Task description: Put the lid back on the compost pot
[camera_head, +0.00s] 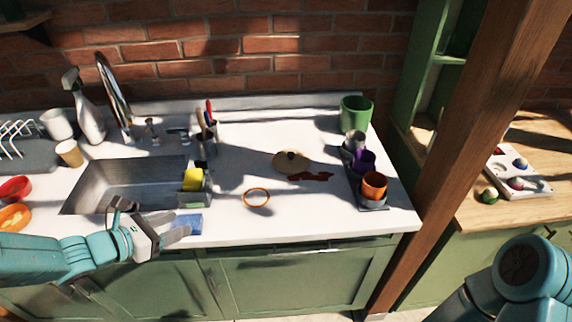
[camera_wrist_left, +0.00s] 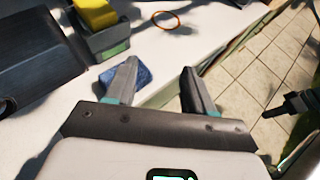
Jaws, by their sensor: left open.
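A round tan lid with a dark knob (camera_head: 290,160) lies on the white counter, right of its middle, beside a dark red-brown patch. A green pot (camera_head: 356,114), likely the compost pot, stands upright at the back right of the counter; its inside is mostly hidden. My left gripper (camera_head: 183,225) is open and empty at the counter's front edge, well left of the lid. Its fingers (camera_wrist_left: 160,68) are apart in the left wrist view, near a blue sponge (camera_wrist_left: 122,78). The lid is not in that view. My right arm shows at the lower right, but not its gripper.
The sink (camera_head: 125,187) and a caddy with a yellow sponge (camera_head: 193,180) are to the left. An orange ring (camera_head: 257,197) lies in front of the lid. A utensil holder (camera_head: 206,140) stands behind. A tray of cups (camera_head: 373,205) is at right, by a wooden post (camera_head: 470,130).

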